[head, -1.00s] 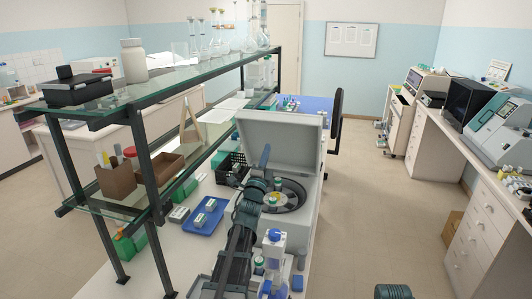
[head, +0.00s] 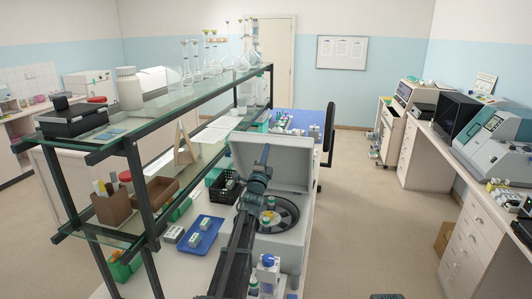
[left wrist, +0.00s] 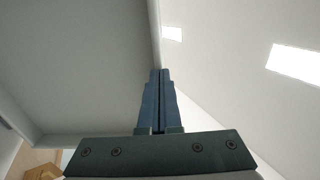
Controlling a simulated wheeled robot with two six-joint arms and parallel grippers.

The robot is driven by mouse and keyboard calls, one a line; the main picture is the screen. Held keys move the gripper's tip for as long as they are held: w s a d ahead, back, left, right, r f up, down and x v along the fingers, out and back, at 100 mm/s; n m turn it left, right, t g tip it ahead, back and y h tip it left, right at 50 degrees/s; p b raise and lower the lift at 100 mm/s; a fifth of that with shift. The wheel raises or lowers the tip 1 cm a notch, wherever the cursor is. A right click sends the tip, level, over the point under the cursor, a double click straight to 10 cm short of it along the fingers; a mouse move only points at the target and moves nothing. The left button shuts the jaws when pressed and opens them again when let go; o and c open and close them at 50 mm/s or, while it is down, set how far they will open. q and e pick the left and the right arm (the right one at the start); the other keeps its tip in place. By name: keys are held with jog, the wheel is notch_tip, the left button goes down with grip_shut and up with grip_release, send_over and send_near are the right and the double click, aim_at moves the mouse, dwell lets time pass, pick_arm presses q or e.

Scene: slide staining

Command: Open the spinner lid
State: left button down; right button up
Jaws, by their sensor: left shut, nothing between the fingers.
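The spinner (head: 293,240) stands on the bench with its lid (head: 292,170) raised, leaning up at the back. The round rotor (head: 287,216) inside is exposed, partly hidden behind my left arm.
A glass-shelved rack (head: 140,185) runs along the left side of the bench. A blue tray (head: 190,247) with small boxes and a black basket (head: 215,190) lie left of the spinner. A blue-capped bottle (head: 268,270) stands in front of the spinner.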

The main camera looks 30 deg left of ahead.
pick_arm(q)
jog(key=shift+w+r+p, duration=0.35)
jog(key=shift+r+p, duration=0.1)
jog(key=shift+p, duration=0.15)
jog(key=shift+g, duration=0.7)
jog(key=w+r+p, duration=0.1)
jog(key=w+p, duration=0.1)
jog(key=w+a+r+p, duration=0.1)
jog(key=w+r+p, duration=0.1)
jog(key=p, duration=0.1)
jog(key=p+x, duration=0.3)
jog(key=x, duration=0.8)
jog(key=shift+f, duration=0.15)
jog(key=r+p, duration=0.1)
jog(key=p, duration=0.1)
send_over(269, 139)
jog(key=s+d, duration=0.1)
jog(key=s, duration=0.2)
jog(key=shift+s+r, duration=0.2)
